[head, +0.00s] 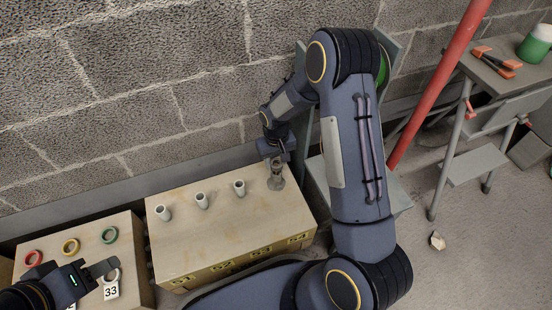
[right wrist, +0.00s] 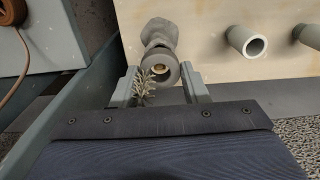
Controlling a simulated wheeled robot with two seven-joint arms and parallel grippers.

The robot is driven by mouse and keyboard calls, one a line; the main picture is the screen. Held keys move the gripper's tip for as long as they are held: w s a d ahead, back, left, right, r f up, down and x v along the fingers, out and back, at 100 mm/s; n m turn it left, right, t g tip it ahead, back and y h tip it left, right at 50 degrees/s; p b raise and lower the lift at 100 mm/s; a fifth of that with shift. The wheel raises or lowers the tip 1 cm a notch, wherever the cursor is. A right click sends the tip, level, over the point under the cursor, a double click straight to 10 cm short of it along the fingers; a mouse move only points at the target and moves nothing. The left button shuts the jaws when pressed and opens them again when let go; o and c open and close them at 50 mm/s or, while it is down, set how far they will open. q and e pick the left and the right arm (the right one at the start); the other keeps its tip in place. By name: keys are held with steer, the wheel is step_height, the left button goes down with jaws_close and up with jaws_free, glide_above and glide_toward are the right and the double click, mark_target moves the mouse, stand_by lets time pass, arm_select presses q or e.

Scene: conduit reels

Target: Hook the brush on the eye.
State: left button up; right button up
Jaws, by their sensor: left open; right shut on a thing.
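My right gripper (right wrist: 160,88) is shut with something between its fingers. A small pale bristly brush (right wrist: 145,86) shows there, close to the left finger in the right wrist view. Beside it, also between the fingertips, is a grey round piece with an open ring end (right wrist: 160,68). In the head view, my right gripper (head: 275,156) is above a grey upright piece (head: 276,182) at the box's right end. I cannot identify the eye with certainty. My left gripper (head: 104,277) is open and empty.
Three pale tube ends (head: 202,201) stand in a row on the beige box (head: 215,235). Red, yellow and green rings (head: 72,246) lie on the lower-left box near a "33" tag (head: 111,291). A red pole (head: 435,85) and side table (head: 500,85) stand at right.

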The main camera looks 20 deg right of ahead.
mark_target(276, 165)
steer(key=shift+f+b, duration=1.1)
steer(key=shift+f, duration=0.55)
steer(key=o, duration=1.5)
steer(key=shift+r, duration=0.1)
step_height(276, 165, up, 10)
steer(key=p, duration=0.8)
